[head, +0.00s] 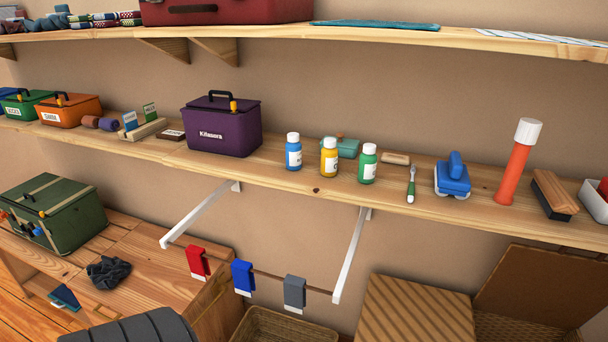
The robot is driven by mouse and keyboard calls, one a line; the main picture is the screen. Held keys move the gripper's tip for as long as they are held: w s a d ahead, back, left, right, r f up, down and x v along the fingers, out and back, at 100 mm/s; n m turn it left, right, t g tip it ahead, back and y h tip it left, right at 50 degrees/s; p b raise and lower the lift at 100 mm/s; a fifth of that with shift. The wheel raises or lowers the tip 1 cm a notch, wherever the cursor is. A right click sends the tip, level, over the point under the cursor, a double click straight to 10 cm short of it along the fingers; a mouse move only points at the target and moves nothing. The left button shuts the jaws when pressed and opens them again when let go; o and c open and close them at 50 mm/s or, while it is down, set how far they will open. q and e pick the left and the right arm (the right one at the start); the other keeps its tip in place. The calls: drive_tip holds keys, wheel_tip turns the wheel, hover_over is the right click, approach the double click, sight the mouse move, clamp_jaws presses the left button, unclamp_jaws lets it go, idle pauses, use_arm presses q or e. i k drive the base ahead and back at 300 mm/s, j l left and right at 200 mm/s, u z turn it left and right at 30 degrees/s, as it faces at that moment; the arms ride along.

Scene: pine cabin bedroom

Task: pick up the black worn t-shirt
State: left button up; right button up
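A crumpled dark cloth (108,272), black to charcoal, lies in a small heap on the wooden bench top at the lower left of the head view. It looks like the black worn t-shirt, but its shape is too bunched to make out sleeves or collar. Nothing is touching it from above. Neither of my grippers shows in the head view.
A green trunk (52,215) stands left of the cloth; a dark blue item (64,297) lies nearer. A dark ribbed form fills the bottom edge. Red, blue and grey cloths (295,293) hang on a rail to the right. A loaded shelf (310,180) runs above.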

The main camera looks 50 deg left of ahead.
sight(105, 274)
drive_tip(key=u, duration=3)
drive_tip(key=z, duration=0.35)
drive_tip(key=i+j+z, duration=0.2)
drive_tip(key=z, duration=0.2)
drive_tip(key=i+j+z, duration=0.15)
drive_tip(key=j+z, duration=0.25)
drive_tip(key=i+j+z, duration=0.1)
drive_tip(key=j+z, duration=0.3)
